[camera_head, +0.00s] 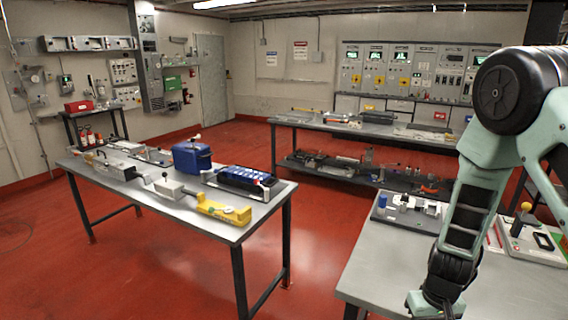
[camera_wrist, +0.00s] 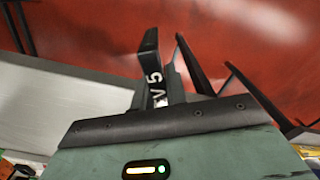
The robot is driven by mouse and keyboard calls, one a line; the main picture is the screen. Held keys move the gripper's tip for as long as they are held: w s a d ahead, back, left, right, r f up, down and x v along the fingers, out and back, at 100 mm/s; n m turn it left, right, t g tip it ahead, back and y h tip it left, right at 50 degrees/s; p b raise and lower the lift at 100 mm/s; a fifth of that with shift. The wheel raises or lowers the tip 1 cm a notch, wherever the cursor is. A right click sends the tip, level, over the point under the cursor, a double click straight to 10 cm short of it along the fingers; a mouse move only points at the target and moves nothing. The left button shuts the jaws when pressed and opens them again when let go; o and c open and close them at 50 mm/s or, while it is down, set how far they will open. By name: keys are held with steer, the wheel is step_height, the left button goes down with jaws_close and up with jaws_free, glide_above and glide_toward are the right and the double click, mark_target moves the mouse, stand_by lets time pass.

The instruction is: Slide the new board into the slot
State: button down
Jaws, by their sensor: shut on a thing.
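My gripper (camera_wrist: 152,75) shows in the wrist view as dark fingers with white marks, close together beyond a dark bar. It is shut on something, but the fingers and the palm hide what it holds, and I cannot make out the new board. In the head view my arm comes down at the right, and its end is cut off at the bottom edge, over the near grey bench (camera_head: 386,268). I cannot pick out the slot in either view. Part of a green piece (camera_wrist: 10,160) shows at the lower left of the wrist view, too cropped to identify.
A tray of small parts (camera_head: 380,219) and a grey panel with a yellow knob (camera_head: 545,255) sit on the near bench. Another bench (camera_head: 110,200) at the left holds a blue box (camera_head: 192,158) and a yellow tool (camera_head: 222,209). Red floor lies open between the benches.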

step_height(320, 180, down, 4)
steer(key=b, duration=0.2)
steer(key=shift+b, duration=0.3)
steer(key=shift+r, duration=0.1)
